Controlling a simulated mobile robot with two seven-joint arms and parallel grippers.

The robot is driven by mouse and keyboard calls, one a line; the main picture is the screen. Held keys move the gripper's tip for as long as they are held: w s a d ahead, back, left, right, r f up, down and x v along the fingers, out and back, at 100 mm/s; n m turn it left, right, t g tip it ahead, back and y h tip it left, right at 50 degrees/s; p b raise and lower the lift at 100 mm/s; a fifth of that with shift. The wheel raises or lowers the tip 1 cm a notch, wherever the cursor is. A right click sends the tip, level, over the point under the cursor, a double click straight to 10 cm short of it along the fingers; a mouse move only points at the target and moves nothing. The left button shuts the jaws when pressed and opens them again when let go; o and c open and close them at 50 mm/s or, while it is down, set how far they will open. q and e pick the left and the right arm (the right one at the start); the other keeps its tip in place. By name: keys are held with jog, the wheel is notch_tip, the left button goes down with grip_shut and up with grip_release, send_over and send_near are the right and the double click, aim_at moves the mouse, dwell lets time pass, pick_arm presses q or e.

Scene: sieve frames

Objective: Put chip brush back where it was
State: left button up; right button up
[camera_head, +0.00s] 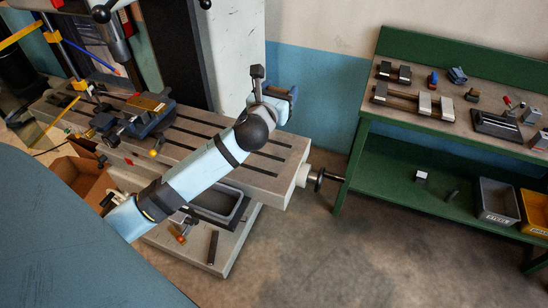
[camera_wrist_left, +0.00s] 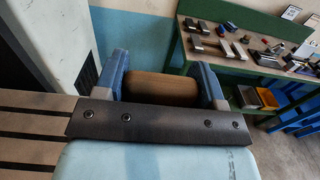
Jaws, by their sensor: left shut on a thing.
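My left gripper (camera_head: 284,93) is raised past the right end of the milling machine table, in front of the blue and white wall. In the left wrist view its two blue fingers (camera_wrist_left: 164,84) are shut on a brown, rounded piece, which I take to be the chip brush (camera_wrist_left: 160,87). Only this brown part shows between the fingers; any bristles are hidden. In the head view the arm and hand hide most of the held thing. My right gripper is in neither view.
The slotted machine table (camera_head: 286,150) carries a blue vise (camera_head: 150,113) on its left part. A crank handle (camera_head: 322,178) sticks out at its right end. A green bench (camera_head: 375,108) with metal tools stands at right, grey (camera_head: 496,202) and yellow (camera_head: 535,212) bins below. Floor between is clear.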

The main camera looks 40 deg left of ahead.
pick_arm(q)
jog(key=f+b, duration=0.1)
jog(key=f, duration=0.5)
jog(key=f+b, duration=0.1)
jog(key=f, duration=0.5)
jog(key=f+b, duration=0.1)
jog(key=f, duration=0.6)
jog(key=shift+w+a+b, duration=0.3)
jog(key=shift+w+a, duration=0.05)
jog(key=shift+w, duration=0.05)
jog(key=shift+f, duration=0.1)
